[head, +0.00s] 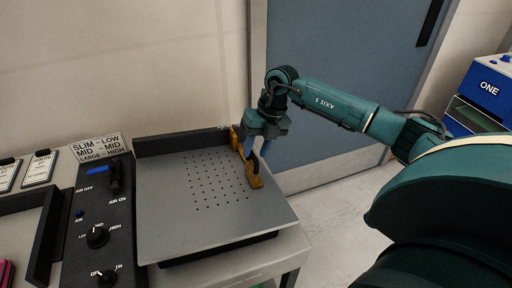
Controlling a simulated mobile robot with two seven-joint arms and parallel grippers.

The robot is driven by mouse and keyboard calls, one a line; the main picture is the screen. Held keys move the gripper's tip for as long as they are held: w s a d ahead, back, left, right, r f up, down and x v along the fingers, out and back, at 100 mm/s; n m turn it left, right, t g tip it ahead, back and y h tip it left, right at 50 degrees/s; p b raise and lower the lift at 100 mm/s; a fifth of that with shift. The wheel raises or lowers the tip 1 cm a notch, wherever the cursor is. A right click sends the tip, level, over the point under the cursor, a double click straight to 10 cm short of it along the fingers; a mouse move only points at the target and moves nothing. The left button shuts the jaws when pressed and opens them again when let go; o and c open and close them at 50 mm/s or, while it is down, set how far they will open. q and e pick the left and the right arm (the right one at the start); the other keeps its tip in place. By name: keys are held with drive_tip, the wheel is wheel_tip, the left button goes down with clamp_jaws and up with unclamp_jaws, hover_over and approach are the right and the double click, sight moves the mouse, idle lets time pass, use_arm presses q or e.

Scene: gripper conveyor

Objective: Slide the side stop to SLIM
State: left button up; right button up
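The side stop (253,175) looks like an orange-yellow bar along the right part of a grey perforated plate (165,215). My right gripper (257,151) points down over the middle of the bar, its two blue-grey fingers a little apart and at or very near it. The fingers hide part of the bar, so I cannot tell whether they grip it. I see no SLIM mark beside the stop. A sign (98,147) at the back left reads SLIM - LOW, MID - MID, LARGE - HIGH. My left gripper is out of view.
A black control panel (100,215) with knobs and an air lever stands left of the plate. A dark raised wall (180,143) runs along the plate's back. A blue-grey door (340,60) is behind. A blue bin marked ONE (488,88) stands at the far right.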

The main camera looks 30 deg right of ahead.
drive_tip(key=shift+a+f, duration=0.1)
drive_tip(key=shift+f, duration=0.2)
drive_tip(key=shift+c, duration=0.3)
clamp_jaws()
